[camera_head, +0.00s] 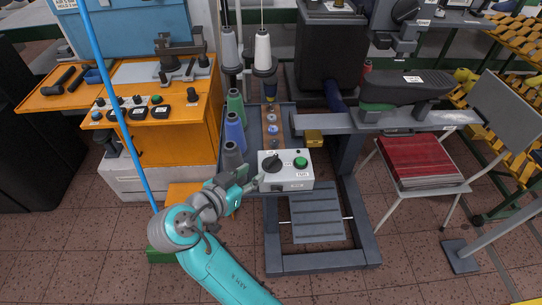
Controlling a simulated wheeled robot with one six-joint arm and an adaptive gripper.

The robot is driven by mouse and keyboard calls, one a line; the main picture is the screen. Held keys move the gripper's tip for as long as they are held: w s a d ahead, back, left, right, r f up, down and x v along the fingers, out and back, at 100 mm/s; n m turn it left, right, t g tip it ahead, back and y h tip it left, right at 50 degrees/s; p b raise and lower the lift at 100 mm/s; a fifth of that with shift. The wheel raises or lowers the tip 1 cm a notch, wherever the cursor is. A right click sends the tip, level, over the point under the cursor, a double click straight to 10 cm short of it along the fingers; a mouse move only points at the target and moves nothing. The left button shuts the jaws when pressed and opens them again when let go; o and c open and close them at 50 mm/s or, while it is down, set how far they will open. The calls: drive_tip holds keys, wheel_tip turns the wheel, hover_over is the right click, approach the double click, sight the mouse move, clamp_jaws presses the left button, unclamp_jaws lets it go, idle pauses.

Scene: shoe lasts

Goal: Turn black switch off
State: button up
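The black switch (271,162) is a dark rotary knob on the left of the top face of a white control box (287,185). Its pointer direction is too small to read. A green button (300,162) sits to its right on the same face. My gripper (257,184) is at the left side of the box, below and left of the black switch. It appears apart from the switch. The fingers are small and blurred against the box edge, so I cannot tell whether they are open or touching the box.
An orange machine with black knobs (161,113) stands at the left. Thread cones (235,133) stand just behind my gripper. A grey metal arm (430,120) juts out at the right. A chair holds red material (418,160). A grey pedal plate (317,215) lies below the box.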

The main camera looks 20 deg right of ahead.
sight(271, 159)
drive_tip(key=x, duration=1)
drive_tip(key=shift+w+d+f, duration=0.15)
drive_tip(key=shift+w+d, duration=0.1)
drive_tip(key=shift+d, duration=0.05)
clamp_jaws()
